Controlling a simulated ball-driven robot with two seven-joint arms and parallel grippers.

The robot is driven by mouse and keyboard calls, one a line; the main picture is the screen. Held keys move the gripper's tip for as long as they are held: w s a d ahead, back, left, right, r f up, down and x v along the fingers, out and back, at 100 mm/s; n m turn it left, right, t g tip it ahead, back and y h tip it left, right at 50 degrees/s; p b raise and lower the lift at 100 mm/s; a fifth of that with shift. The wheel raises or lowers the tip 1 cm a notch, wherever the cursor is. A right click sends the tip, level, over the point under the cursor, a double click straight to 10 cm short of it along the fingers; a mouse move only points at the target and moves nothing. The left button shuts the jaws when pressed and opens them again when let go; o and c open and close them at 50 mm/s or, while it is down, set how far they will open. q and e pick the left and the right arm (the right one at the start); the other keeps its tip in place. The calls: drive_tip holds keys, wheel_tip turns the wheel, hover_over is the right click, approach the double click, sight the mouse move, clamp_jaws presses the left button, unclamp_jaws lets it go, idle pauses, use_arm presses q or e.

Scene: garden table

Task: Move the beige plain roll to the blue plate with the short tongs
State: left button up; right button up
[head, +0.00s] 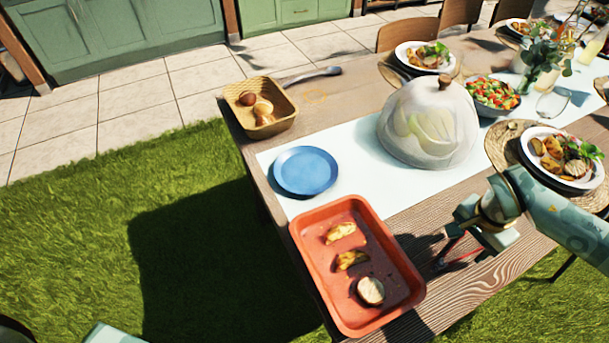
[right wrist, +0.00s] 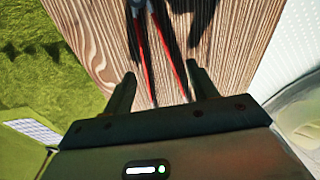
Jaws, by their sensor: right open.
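Red-armed tongs (right wrist: 146,60) lie on the wooden table (right wrist: 90,40), between and beyond the open fingers of my right gripper (right wrist: 160,82). In the head view my right gripper (head: 465,238) is low over the table, right of the red tray, partly hiding the tongs (head: 451,249). I cannot tell whether the fingers touch them. The blue plate (head: 306,171) is empty on the white runner. A tan basket (head: 283,122) holds a beige roll (head: 263,108) and a browner one (head: 247,98).
A red tray (head: 312,273) holds two yellowish wedges (head: 351,260) and a round pale-topped piece (head: 370,290). A cloudy dome (head: 428,125) stands right of the plate. A grey-handled utensil (head: 312,76) lies by the basket. Filled plates and bowls crowd the far right.

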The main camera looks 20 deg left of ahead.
drive_tip(key=shift+f, duration=0.85)
use_arm(q)
drive_tip(key=shift+s+f, duration=0.15)
drive_tip(key=shift+f, duration=0.2)
use_arm(e)
drive_tip(key=c, duration=0.7)
drive_tip(key=shift+r, duration=0.1)
use_arm(q)
drive_tip(key=w+r+p, duration=0.3)
drive_tip(key=r+p, duration=0.6)
drive_tip(key=shift+t, duration=0.4)
use_arm(e)
wheel_tip(320, 180, up, 12)
